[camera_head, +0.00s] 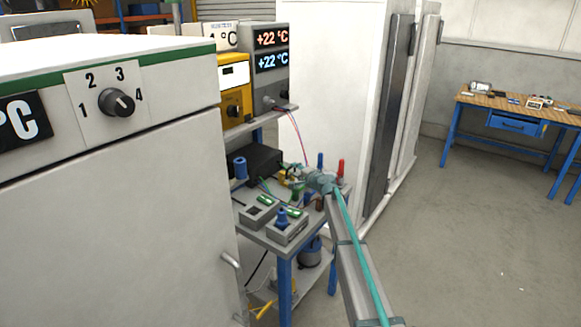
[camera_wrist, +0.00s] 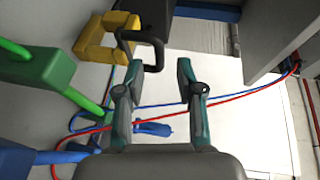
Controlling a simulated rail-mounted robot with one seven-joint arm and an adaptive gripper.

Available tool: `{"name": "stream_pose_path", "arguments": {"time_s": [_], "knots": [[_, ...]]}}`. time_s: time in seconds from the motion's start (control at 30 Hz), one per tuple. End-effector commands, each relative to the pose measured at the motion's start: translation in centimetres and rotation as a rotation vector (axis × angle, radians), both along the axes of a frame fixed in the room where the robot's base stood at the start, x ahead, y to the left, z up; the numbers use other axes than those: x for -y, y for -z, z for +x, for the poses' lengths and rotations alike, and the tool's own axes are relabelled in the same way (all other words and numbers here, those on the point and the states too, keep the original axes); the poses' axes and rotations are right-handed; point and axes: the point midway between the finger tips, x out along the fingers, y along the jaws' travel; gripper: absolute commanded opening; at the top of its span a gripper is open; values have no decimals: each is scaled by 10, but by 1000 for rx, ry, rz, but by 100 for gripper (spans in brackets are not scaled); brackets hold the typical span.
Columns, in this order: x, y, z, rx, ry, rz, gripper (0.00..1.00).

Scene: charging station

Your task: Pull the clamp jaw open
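My gripper (camera_head: 318,182) is above the far end of a small blue-legged bench. In the wrist view my gripper (camera_wrist: 158,78) has its two fingers spread apart, with nothing between them. A yellow U-shaped part (camera_wrist: 97,38) lies ahead and left of the fingers, next to a black bent handle (camera_wrist: 150,45). A green block with a bar (camera_wrist: 45,68) is farther left, with a blue part (camera_wrist: 14,158) below it. I cannot tell for certain which of these is the clamp jaw. In the head view my gripper partly hides this cluster.
Red and blue cables (camera_wrist: 235,98) run beneath the fingers. Two grey boxes (camera_head: 289,229) stand on the bench (camera_head: 262,238). A large white cabinet (camera_head: 120,200) stands at left, and a tall white cabinet (camera_head: 335,100) stands behind. Open floor lies at right.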

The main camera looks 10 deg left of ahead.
Motion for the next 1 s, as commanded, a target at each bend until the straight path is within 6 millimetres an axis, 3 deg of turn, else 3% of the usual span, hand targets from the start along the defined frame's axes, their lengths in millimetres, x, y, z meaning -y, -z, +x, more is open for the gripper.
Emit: {"name": "stream_pose_path", "arguments": {"time_s": [0.03, 0.23, 0.63, 0.67, 0.87, 1.0], "knots": [[-7, 0, 12, -2, -1, 0, 37], [-26, 6, 33, -1, -1, 1, 37], [-31, 9, 39, 0, 1, 1, 37], [-31, 9, 39, -1, 0, 1, 35], [-31, 9, 39, -1, 0, 1, 2], [-31, 9, 39, -1, 0, 1, 0]]}}
